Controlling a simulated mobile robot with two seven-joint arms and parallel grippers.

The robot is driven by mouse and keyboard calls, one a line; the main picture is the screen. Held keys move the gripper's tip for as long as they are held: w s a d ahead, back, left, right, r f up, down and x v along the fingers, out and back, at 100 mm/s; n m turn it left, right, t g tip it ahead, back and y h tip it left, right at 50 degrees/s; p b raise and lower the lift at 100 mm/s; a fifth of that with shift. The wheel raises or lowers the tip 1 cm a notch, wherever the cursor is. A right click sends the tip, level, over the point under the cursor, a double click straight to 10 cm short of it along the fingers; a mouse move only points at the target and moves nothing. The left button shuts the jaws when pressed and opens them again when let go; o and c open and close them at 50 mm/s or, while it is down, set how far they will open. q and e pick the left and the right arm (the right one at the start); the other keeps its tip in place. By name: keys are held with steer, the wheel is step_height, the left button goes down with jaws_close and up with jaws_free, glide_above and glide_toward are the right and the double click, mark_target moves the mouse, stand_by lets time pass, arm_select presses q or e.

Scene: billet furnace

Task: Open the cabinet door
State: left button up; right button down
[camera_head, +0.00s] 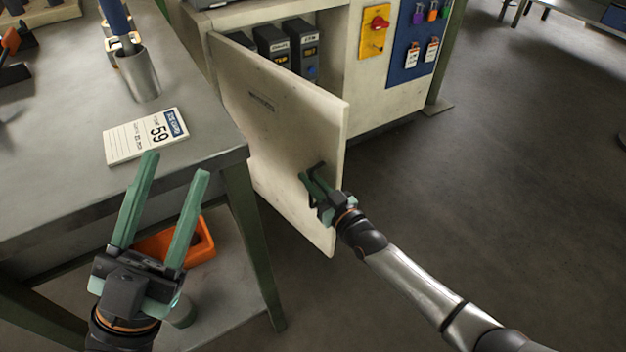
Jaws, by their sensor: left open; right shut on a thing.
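The cream cabinet door (285,125) stands swung well out from the cabinet (365,105), and its inside with dark units shows behind it. My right gripper (312,180) is at the door's lower right part, near its free edge, and is shut on a dark handle (318,169), which the fingers mostly hide. My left gripper (174,163) is open and empty, with its two green fingers pointing up in front of the workbench edge, apart from the door.
The door is close to the bench's right edge.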

stand_by(0.5)
steer(key=c, duration=1.2)
jaws_free()
steer(key=shift+o, duration=0.2)
steer(key=shift+s, duration=0.1)
steer(key=p+v, duration=0.5)
steer(key=v, duration=0.7)
steer(key=shift+s, duration=0.15)
steer(key=shift+r, duration=0.1)
steer(key=shift+d, duration=0.1)
